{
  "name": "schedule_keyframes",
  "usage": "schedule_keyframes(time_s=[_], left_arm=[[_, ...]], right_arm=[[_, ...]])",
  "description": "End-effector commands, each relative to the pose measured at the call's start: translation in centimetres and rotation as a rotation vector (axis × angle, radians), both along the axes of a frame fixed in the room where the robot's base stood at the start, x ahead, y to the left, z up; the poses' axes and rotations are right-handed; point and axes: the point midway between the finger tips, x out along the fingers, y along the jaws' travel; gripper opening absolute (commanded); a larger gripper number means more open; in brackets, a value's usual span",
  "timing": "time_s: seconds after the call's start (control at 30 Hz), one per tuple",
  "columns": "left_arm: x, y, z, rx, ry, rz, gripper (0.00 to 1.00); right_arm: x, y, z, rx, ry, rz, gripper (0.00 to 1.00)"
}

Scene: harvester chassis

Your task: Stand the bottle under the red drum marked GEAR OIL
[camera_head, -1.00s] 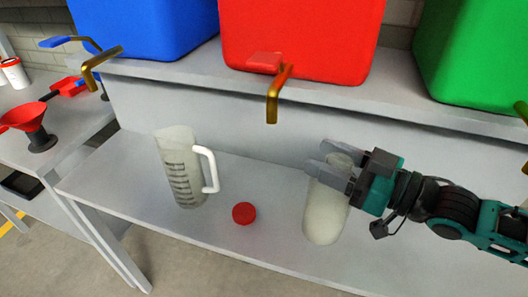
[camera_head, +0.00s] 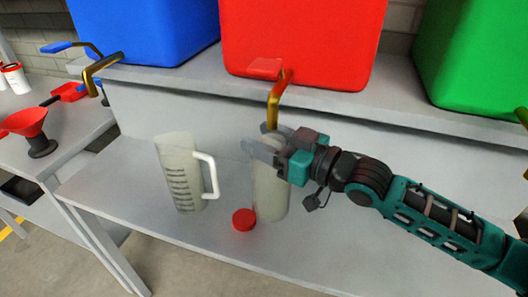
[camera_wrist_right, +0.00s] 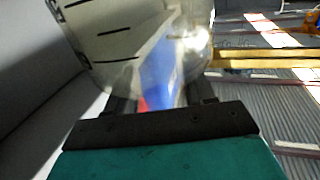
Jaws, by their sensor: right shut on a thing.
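The red drum (camera_head: 300,40) stands on the upper shelf, with a brass tap (camera_head: 275,103) hanging over the shelf's front edge. No marking on it is readable. My right gripper (camera_head: 268,150) is shut on the pale translucent bottle (camera_head: 269,190), near its top. The bottle is upright, with its top just below the tap's spout. I cannot tell whether its base touches the lower bench (camera_head: 330,250). In the right wrist view the bottle (camera_wrist_right: 130,40) fills the top, with dark graduation lines. A red cap (camera_head: 243,219) lies by the bottle's base. My left gripper is not in view.
A measuring jug (camera_head: 182,175) with a white handle stands left of the bottle. A blue drum (camera_head: 145,30) and a green drum (camera_head: 480,60) flank the red one. A red funnel (camera_head: 28,125) stands on the left table. The lower bench is clear to the right.

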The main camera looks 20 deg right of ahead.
Motion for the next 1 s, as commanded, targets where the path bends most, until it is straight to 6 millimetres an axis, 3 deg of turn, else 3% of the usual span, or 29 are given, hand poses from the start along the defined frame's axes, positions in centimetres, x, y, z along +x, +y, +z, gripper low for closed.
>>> schedule_keyframes(time_s=[0.37, 0.87, 0.9, 1.0], left_arm=[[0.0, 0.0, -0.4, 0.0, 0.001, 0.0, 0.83], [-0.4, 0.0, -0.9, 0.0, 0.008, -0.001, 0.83], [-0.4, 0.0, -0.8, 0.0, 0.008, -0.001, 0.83], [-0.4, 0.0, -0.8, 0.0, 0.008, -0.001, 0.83]], right_arm=[[0.2, 0.1, -3.5, 0.0, 0.0, 0.0, 0.0], [0.1, 0.1, -4.3, -0.001, -0.001, 0.001, 0.0], [0.1, 0.1, -4.3, 0.0, 0.0, 0.001, 0.57], [0.1, 0.1, -4.3, 0.0, 0.0, 0.001, 0.67]])
